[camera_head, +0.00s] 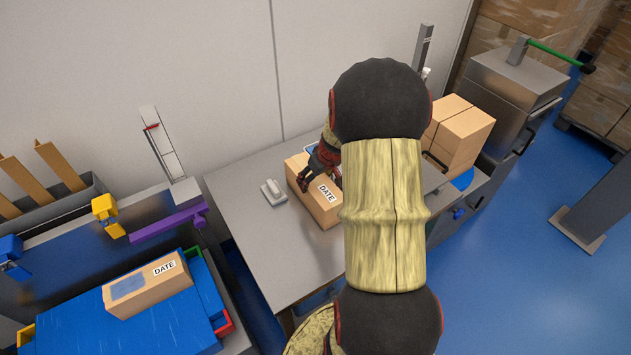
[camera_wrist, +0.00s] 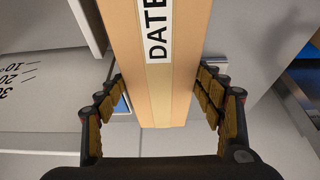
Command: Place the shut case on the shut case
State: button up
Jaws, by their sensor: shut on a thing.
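A tan cardboard case (camera_head: 322,208) with a white DATE label is at the metal table, its top shut. My gripper (camera_head: 322,168) is shut on it from above, with fingers along both sides. In the wrist view the case (camera_wrist: 163,95) runs between the fingers of my gripper (camera_wrist: 163,105). I cannot tell whether it touches the table. My arm hides part of its right side.
The metal table (camera_head: 245,215) has free room left of and in front of the held case. A small grey device (camera_head: 273,192) stands beside it. Large tan boxes (camera_head: 462,135) stand on the right. A purple bar (camera_head: 167,223) and a yellow block (camera_head: 106,212) are behind the tub.

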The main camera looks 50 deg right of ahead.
notch_tip(320, 180, up, 3)
jog(key=shift+w+d+r+p, duration=0.1)
jog(key=shift+w+p, duration=0.05)
jog(key=shift+p, duration=0.4)
jog(key=s+a+r, duration=0.1)
jog(key=r, duration=0.1)
jog(key=s+a+r+p, duration=0.2)
jog(key=r, duration=0.1)
jog(key=shift+s+r, duration=0.25)
jog(key=shift+r, duration=0.05)
jog(key=s+a+r+p, duration=0.2)
jog(key=s+a+r, duration=0.2)
jog(key=s+a, duration=0.2)
jog(key=shift+s+a, duration=0.25)
jog(key=shift+s, duration=0.25)
